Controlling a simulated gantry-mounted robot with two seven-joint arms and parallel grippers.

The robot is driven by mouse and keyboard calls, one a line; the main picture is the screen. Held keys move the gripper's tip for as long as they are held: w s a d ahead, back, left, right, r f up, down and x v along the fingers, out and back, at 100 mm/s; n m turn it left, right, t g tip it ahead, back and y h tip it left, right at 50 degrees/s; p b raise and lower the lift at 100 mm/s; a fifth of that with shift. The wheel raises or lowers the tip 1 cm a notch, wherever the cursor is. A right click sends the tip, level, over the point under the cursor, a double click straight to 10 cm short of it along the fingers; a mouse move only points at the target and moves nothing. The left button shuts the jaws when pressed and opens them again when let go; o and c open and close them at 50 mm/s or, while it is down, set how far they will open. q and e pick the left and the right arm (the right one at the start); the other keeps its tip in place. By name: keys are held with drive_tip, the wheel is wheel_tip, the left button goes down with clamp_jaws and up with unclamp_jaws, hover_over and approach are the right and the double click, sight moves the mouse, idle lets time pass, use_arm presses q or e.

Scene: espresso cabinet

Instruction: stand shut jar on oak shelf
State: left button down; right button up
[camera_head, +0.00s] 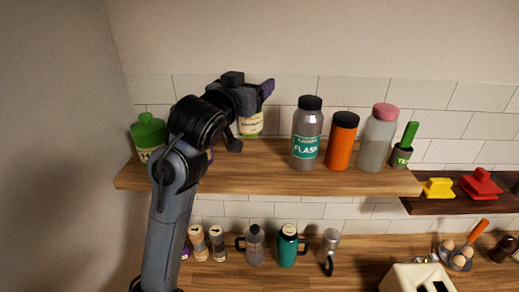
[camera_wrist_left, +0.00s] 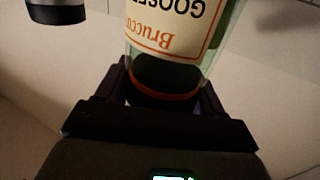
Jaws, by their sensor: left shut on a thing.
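The jar (camera_head: 250,127) has green glass and a cream label, and it shows just behind my left gripper, at the back of the oak shelf (camera_head: 255,178). In the left wrist view the jar (camera_wrist_left: 170,30) appears upside down, with a dark lid end and an orange band between the fingers. My left gripper (camera_head: 248,110) is shut on the jar near its lid. The gripper hides part of the jar, and I cannot tell whether its base touches the shelf. My right gripper is not in view.
A green container (camera_head: 149,131) stands at the shelf's left end. A teal-labelled flask (camera_head: 307,135), an orange bottle (camera_head: 341,143), a pink-capped bottle (camera_head: 378,140) and a small green-handled pot (camera_head: 403,153) stand on its right. Several mugs and shakers stand on the counter (camera_head: 345,280) below.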

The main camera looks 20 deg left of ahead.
sight(243, 134)
use_arm(q)
drive_tip(key=shift+w+f, duration=0.2)
drive_tip(key=shift+f, duration=0.05)
wheel_tip(243, 134, down, 5)
drive_tip(key=shift+r+p, duration=0.1)
drive_tip(key=shift+p, duration=0.2)
drive_tip(key=shift+f, duration=2.15)
drive_tip(key=shift+f, duration=0.2)
drive_tip(key=shift+c, duration=0.7)
unclamp_jaws()
drive_tip(key=shift+s+r, duration=0.1)
drive_tip(key=shift+r, duration=0.05)
drive_tip(key=s, duration=0.6)
drive_tip(key=s+a, duration=0.1)
drive_tip(key=s, duration=0.3)
drive_tip(key=shift+s+b, duration=0.1)
drive_tip(key=shift+b, duration=0.25)
drive_tip(key=shift+s+a, duration=0.1)
drive_tip(key=shift+s, duration=0.65)
